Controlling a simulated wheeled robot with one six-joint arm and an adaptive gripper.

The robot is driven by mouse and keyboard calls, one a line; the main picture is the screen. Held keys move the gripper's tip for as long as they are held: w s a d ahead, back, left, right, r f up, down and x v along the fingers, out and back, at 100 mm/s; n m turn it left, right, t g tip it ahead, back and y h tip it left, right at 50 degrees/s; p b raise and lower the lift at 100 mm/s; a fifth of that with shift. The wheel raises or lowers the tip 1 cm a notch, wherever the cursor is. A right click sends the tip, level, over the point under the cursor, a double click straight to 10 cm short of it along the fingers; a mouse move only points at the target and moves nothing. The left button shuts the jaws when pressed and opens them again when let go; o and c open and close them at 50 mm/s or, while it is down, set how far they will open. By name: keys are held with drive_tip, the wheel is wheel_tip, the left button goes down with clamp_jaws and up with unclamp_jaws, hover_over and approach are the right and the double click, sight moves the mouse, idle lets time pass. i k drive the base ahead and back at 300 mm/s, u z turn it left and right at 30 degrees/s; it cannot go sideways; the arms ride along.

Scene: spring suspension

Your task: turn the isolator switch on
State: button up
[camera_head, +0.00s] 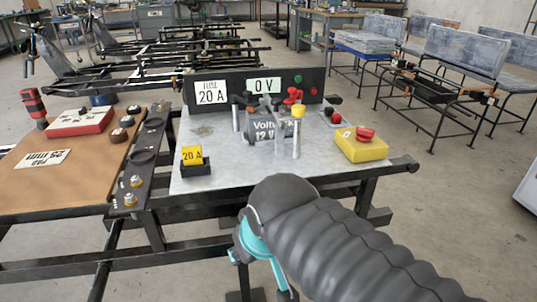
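A bench (222,178) with a pale metal top carries a dark upright panel (262,76). A red knob-like part (293,95) shows in front of the panel; it may be the isolator switch, but its setting is too small to read. A yellow box (362,147) with a red mushroom button (365,134) sits on the bench's right side. The panel's green display (263,86) reads 0 V. My dark ribbed arm, with a teal part, fills the lower right in front of the bench. My gripper's fingers do not show.
A yellow 20 A fuse (192,155) sits in a black holder. A grey unit (268,128) labelled 12 V stands between upright metal posts. A brown board with parts adjoins the bench on the left.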

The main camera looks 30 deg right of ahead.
sight(364, 135)
drive_tip(key=z, duration=1.45)
